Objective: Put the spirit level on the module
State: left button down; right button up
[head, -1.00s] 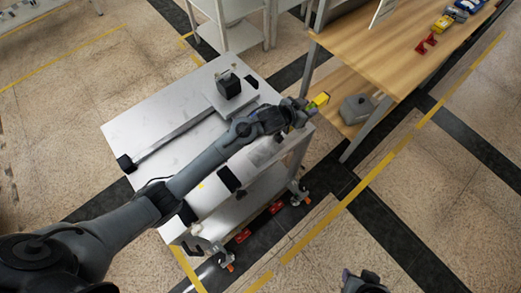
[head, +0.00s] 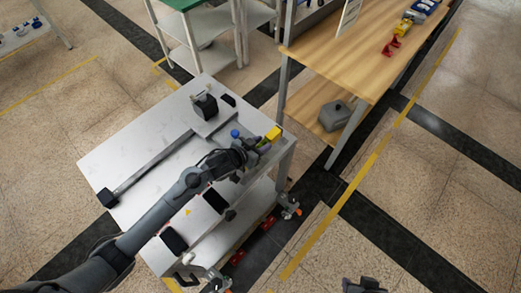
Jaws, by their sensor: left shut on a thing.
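My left gripper (head: 262,142) is over the right end of the white-topped cart. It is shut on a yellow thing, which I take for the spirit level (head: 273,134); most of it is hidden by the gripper. A grey plate (head: 214,124) with a black block (head: 205,107) lies on the cart, to the left of and behind the gripper. A long grey bar (head: 152,163) runs from it to a black end piece (head: 107,197). I cannot tell which of these is the module. A dark part at the bottom edge seems to be my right gripper (head: 362,286); its jaws are unclear.
The cart top (head: 125,150) is bare at its left side. Dark flat pads (head: 173,240) lie near its front edge. A wooden bench (head: 345,60) stands close on the right, with a grey case (head: 335,115) on its lower shelf. A white shelf unit (head: 190,55) stands behind.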

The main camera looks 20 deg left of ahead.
pick_arm(q)
jog(key=shift+w+f+b, duration=0.1)
jog(key=shift+f+b, duration=0.35)
jog(key=shift+f, duration=1.5)
jog(key=shift+f, duration=0.1)
jog(key=c, duration=0.7)
grip_release()
jog(key=shift+f, duration=0.1)
